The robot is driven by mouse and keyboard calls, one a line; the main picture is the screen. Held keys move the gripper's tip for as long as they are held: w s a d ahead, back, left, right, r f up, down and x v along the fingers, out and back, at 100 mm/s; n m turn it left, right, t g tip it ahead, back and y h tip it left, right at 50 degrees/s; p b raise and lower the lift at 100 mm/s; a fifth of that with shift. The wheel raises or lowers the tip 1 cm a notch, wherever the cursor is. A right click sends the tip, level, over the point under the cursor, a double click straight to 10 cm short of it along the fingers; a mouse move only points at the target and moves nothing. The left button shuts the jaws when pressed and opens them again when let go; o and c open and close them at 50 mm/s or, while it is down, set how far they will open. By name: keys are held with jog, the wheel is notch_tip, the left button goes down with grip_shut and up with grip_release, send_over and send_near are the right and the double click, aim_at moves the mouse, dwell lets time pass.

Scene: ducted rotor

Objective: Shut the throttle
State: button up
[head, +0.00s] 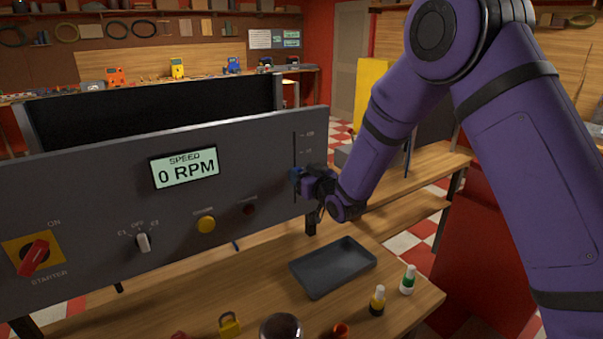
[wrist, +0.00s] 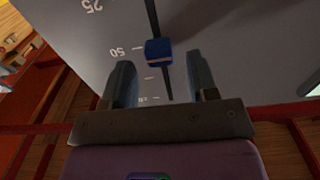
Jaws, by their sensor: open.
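The throttle is a blue slider knob (wrist: 158,52) with a thin pale stripe, on a dark vertical slot (wrist: 154,22) in the grey panel. In the wrist view it sits close to the "50" mark. My gripper (wrist: 160,72) is open, with one finger on each side of the slot. The knob is at the gap between the fingertips, and no contact shows. In the head view my gripper (head: 305,180) is at the panel's right end and largely hides the knob. The slot's upper part (head: 295,147) shows above it.
The panel (head: 110,215) carries a display (head: 185,168) reading 0 RPM, a red starter switch (head: 34,257), a rotary selector (head: 143,242) and a yellow button (head: 206,224). A dark tray (head: 333,268), small bottles (head: 377,300) and a yellow padlock (head: 229,324) are on the wooden bench below.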

aim_at(295, 199)
jog(key=shift+w+a, duration=0.25)
jog(key=shift+w, duration=0.15)
grip_shut()
notch_tip(295, 199, down, 10)
jog(key=shift+s+f, duration=0.1)
jog(key=shift+f, duration=0.15)
jog(key=shift+c, duration=0.5)
grip_release()
jog(key=shift+f, duration=0.15)
jog(key=shift+o, duration=0.5)
